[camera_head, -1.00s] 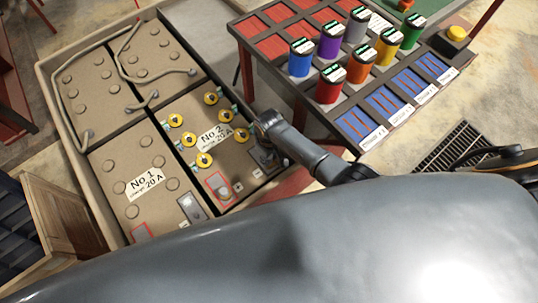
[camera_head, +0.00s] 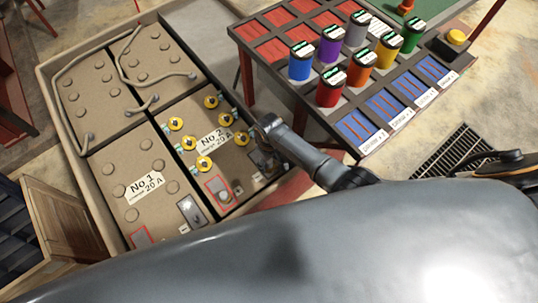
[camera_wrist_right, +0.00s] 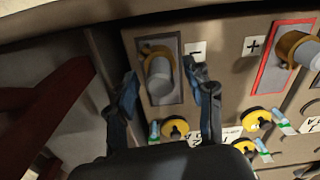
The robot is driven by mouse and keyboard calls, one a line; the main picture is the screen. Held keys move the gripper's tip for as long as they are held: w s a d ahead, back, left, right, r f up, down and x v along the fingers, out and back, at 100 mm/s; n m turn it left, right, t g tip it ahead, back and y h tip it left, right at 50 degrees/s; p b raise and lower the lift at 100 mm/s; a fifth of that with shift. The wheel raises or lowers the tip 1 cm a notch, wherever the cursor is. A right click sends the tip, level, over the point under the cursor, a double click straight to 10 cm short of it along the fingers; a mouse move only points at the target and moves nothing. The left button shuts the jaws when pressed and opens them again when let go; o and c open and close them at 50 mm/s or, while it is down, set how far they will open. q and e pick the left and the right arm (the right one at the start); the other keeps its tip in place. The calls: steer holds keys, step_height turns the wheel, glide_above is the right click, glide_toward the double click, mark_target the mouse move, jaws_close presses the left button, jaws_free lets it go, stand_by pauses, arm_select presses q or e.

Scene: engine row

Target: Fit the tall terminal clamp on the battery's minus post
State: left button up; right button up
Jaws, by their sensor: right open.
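Battery No. 2 (camera_head: 238,166) stands in the tray, with yellow caps on top. In the right wrist view, a grey cylinder (camera_wrist_right: 160,80) with a brass band (camera_wrist_right: 151,52) stands on the grey pad beside the minus label (camera_wrist_right: 195,50). I cannot tell which part of it is clamp and which is post. My right gripper (camera_wrist_right: 166,95) is open, its fingers on either side of that cylinder, apart from it. In the head view, my right gripper (camera_head: 266,158) covers most of the minus corner. A similar brass-banded post (camera_wrist_right: 298,48) stands in the red-outlined plus area. My left gripper is not in view.
Battery No. 1 (camera_head: 120,172) sits to the left in the same tray (camera_head: 96,205). Thick cables run over the batteries behind. A rack table (camera_head: 345,147) with several coloured cans stands to the right. Yellow caps (camera_wrist_right: 174,128) lie close to my right fingers.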

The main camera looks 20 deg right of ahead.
step_height(320, 180, up, 12)
stand_by(0.5)
steer(key=shift+f, duration=0.1)
stand_by(0.4)
steer(key=s+d+r+m+t, duration=0.2)
steer(key=s+d+r, duration=0.3)
steer(key=s, duration=0.5)
steer(key=s+d+r+m+t, duration=0.2)
steer(key=s+r, duration=0.4)
steer(key=s, duration=0.3)
step_height(320, 180, down, 25)
steer(key=s+g, duration=0.1)
steer(key=g, duration=0.1)
steer(key=s+d+f+g+p, duration=0.1)
steer(key=s+d+f, duration=0.2)
steer(key=s+f, duration=1.3)
steer(key=shift+s+f+n, duration=0.2)
steer(key=shift+s+n, duration=0.1)
steer(key=shift+s, duration=0.4)
steer(key=shift+d, duration=0.1)
